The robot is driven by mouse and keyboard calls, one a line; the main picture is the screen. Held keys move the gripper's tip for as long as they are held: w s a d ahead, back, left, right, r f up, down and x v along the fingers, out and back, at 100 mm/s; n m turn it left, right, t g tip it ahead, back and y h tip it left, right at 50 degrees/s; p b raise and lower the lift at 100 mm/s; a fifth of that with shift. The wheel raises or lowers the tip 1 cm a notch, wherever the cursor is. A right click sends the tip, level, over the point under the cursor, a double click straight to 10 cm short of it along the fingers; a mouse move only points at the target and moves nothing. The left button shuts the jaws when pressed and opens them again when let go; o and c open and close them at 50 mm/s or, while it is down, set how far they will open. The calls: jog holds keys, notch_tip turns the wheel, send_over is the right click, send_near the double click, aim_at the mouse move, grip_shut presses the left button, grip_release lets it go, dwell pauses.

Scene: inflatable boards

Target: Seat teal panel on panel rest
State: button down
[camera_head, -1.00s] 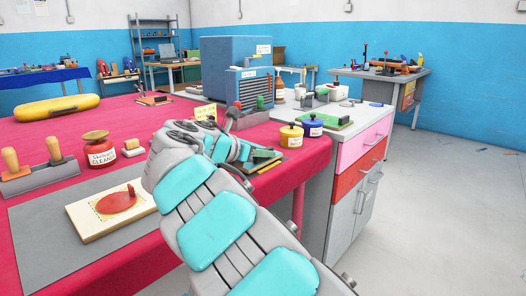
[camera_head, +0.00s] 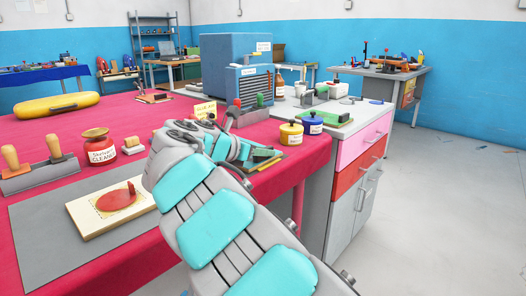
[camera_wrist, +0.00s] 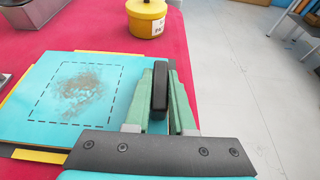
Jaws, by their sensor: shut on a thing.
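The teal panel (camera_wrist: 110,105) shows in the wrist view as a light-blue sheet with a dashed outline around a brownish patch. My gripper (camera_wrist: 160,100) has green fingers closed on a dark upright handle (camera_wrist: 159,85) at the panel's right side. Yellow edges (camera_wrist: 35,155), apparently of the panel rest, show around and below the panel. I cannot tell whether the panel touches the rest or is held just above it. In the head view my gripper (camera_head: 259,155) is low over the table's right part, and my arm hides most of the panel.
A blue cabinet (camera_head: 228,68) is behind. A board with a red disc (camera_head: 118,200) lies on the grey mat at the left. The red table's right edge is close.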

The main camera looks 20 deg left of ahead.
jog(key=shift+c, duration=1)
grip_release()
jog(key=shift+r, duration=0.15)
jog(key=shift+r, duration=2.9)
